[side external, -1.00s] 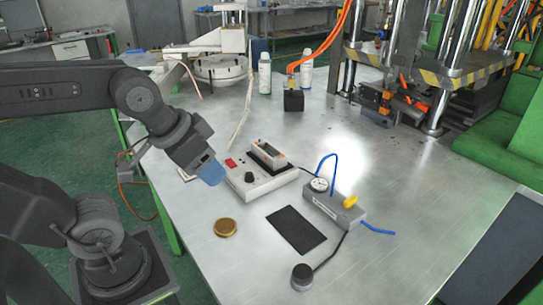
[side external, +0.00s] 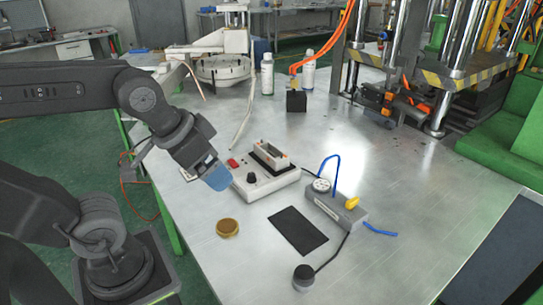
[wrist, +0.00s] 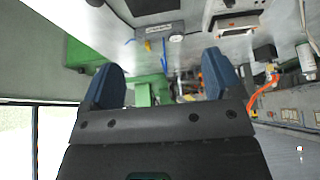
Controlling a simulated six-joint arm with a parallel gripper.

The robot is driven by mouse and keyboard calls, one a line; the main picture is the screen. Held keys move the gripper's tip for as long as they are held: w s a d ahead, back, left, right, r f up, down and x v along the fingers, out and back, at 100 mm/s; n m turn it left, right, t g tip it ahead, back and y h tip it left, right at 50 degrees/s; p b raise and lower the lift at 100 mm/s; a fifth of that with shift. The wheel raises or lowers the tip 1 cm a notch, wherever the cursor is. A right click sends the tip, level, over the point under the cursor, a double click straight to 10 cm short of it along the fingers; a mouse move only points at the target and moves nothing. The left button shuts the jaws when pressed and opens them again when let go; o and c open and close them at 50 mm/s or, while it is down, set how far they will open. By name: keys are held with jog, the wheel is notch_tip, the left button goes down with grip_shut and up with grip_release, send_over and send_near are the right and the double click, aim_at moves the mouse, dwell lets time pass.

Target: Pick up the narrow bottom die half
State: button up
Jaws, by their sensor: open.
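My gripper (side external: 217,178) hangs above the left part of the metal table, its blue fingertips pointing down and right, near the white control box. In the wrist view my gripper (wrist: 163,80) shows two blue fingers spread apart with nothing between them. I cannot pick out the narrow bottom die half with certainty in either view. A small rectangular open-topped metal piece (side external: 269,156) sits on the white control box (side external: 265,183); I cannot tell what it is.
A round brass-coloured tin (side external: 228,228) and a black mat (side external: 298,231) lie on the table (side external: 370,265). A grey block (side external: 338,210) with gauge, yellow knob and blue hoses stands right of the box. White bottles (side external: 267,75) stand behind. The front table is mostly clear.

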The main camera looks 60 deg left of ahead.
jog(key=w+a+r+m+g+y, duration=0.1)
jog(key=w+a+r+m, duration=0.15)
jog(key=w, duration=0.35)
jog(key=w+a+r+m+g, duration=0.1)
jog(key=w+a+m, duration=0.25)
jog(key=w, duration=0.25)
jog(key=m+g, duration=0.4)
jog(key=m, duration=0.8)
send_over(271, 151)
jog(key=s+d, duration=0.2)
jog(key=d, duration=0.2)
jog(key=f, duration=1.7)
jog(key=shift+w+a+f, duration=0.2)
jog(key=shift+f, duration=0.1)
jog(key=shift+a+f, duration=0.2)
jog(key=shift+f, duration=0.75)
jog(key=shift+a+f, duration=0.15)
jog(key=shift+f, duration=0.75)
jog(key=shift+a+f, duration=0.2)
jog(key=shift+f, duration=0.75)
jog(key=shift+c, duration=0.4)
jog(key=shift+r, duration=0.1)
jog(key=c, duration=1.2)
